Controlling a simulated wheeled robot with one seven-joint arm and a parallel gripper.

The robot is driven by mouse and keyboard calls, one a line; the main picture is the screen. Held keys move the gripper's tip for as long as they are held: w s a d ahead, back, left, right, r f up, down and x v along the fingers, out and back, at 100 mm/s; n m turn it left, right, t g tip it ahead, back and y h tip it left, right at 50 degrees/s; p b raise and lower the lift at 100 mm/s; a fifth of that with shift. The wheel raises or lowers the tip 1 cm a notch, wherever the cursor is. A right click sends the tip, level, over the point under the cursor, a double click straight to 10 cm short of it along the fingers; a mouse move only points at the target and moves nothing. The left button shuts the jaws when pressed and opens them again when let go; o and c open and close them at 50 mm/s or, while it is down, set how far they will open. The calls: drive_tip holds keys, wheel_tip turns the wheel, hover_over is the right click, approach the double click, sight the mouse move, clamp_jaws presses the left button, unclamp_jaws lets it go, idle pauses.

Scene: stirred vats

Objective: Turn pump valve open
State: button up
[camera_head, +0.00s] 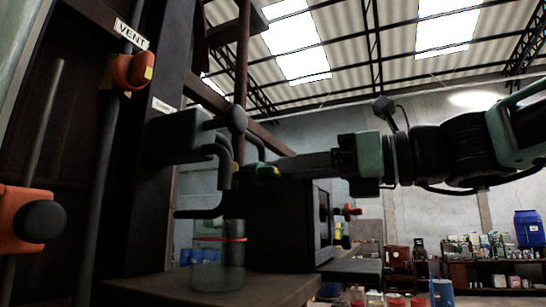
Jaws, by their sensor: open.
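The pump unit (185,137) is a grey-green block with dark hoses and a round dark knob (236,119), mounted on the dark frame. A small green valve handle (263,171) with a yellow part sits at its right, beside the hoses. My gripper (280,168) reaches in from the right, and its open fingers are at this handle. I cannot tell whether they touch it or straddle it. The small label (163,105) above the unit is too small to read. An orange valve handle (130,71) sits under a VENT label (131,35).
A clear glass vessel (218,272) with a red band stands below on a table (275,291). A dark cabinet (285,225) stands behind. An orange valve with a black knob (39,221) is at the far left. Shelves and a blue drum (528,228) are far right.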

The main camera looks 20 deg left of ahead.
sight(272, 172)
drive_tip(key=a+p, duration=0.1)
drive_tip(key=a, duration=0.4)
drive_tip(key=shift+w, duration=0.15)
drive_tip(key=c, duration=0.7)
